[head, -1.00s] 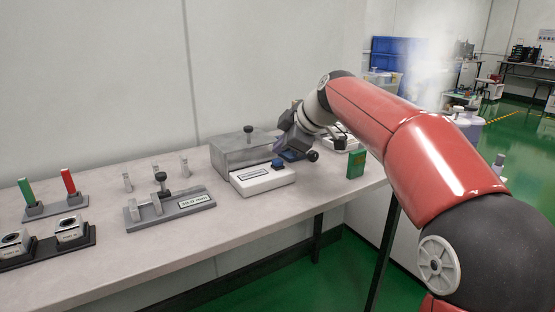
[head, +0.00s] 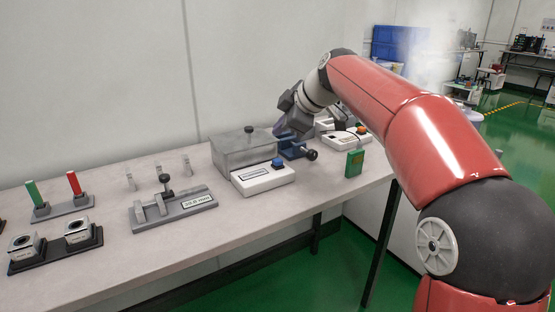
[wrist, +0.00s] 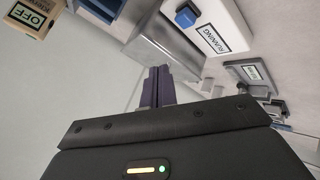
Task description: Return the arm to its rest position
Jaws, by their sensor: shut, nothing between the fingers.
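My red arm reaches from the right over the bench. My gripper (head: 281,129) is in the air above the back of the bench, near the grey lidded box (head: 240,150). It is partly hidden behind my wrist in the head view. In the wrist view my gripper (wrist: 158,82) shows two dark fingers together, with nothing between them. The grey box (wrist: 165,45) appears beyond the fingertips there.
A white tester with a blue button (head: 262,178) stands before the box. A blue clamp (head: 292,148), another white tester (head: 346,139) and a green box (head: 354,163) are to the right. Grey fixtures (head: 174,207) and coloured sticks (head: 75,184) stand left.

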